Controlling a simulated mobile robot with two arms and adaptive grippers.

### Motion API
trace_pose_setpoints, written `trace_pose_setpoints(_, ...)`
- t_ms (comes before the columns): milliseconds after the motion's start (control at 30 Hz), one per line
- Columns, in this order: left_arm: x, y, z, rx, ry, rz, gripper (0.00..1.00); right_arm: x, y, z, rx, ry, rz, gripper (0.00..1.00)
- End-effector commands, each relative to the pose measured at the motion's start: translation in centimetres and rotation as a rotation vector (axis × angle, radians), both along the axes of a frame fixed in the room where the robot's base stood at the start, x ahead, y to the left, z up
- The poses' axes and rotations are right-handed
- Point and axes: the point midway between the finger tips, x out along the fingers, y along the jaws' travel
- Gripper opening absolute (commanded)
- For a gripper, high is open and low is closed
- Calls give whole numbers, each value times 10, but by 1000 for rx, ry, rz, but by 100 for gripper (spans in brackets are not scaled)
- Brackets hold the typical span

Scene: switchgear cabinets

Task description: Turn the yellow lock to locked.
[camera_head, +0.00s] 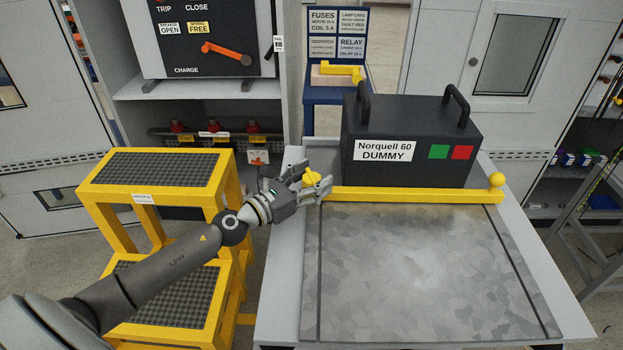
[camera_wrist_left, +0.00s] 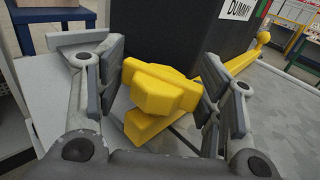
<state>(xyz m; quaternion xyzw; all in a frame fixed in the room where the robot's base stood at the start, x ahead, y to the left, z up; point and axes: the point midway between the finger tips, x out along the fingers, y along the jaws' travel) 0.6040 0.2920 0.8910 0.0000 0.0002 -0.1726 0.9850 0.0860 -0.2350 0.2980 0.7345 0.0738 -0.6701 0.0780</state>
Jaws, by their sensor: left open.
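The yellow lock shows as a faceted yellow knob (camera_wrist_left: 157,92) at the left end of a yellow bar (camera_head: 410,195). The bar lies across the table in front of the black box. My left gripper (camera_head: 318,186) is at this knob. In the left wrist view its open fingers (camera_wrist_left: 155,95) stand on either side of the knob, with a gap on the left; on the right the finger is close, and I cannot tell whether it touches. In the head view the gripper partly hides the knob (camera_head: 310,176). My right gripper is not in view.
The black box (camera_head: 410,140), labelled Norquell 60 DUMMY, stands behind the bar. A round yellow knob (camera_head: 496,181) is at the bar's right end. The grey tabletop (camera_head: 420,270) in front is clear. A yellow step stool (camera_head: 150,167) stands left, below my arm.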

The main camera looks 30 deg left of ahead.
Motion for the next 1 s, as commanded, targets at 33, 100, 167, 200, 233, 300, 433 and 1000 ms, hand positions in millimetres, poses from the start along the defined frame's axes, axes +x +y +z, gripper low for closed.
trace_pose_setpoints(33, 0, 0, 0, 0, 0, 0, 62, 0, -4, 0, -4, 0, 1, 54)
trace_pose_setpoints(100, -1, 0, 0, -1, 0, 0, 62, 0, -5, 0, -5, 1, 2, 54)
trace_pose_setpoints(167, -4, 1, -1, -2, 2, 0, 62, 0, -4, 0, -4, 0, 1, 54)
trace_pose_setpoints(200, -6, 2, -1, -2, 2, 0, 62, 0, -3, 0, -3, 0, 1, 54)
trace_pose_setpoints(233, -8, 2, -1, -3, 1, 1, 62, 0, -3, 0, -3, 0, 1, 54)
trace_pose_setpoints(300, -15, 4, -1, -3, 2, -1, 62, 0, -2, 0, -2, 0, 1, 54)
trace_pose_setpoints(433, -32, 11, -2, -2, 4, 1, 62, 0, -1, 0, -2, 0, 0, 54)
trace_pose_setpoints(1000, -105, 38, -1, -3, 1, 1, 62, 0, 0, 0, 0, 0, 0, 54)
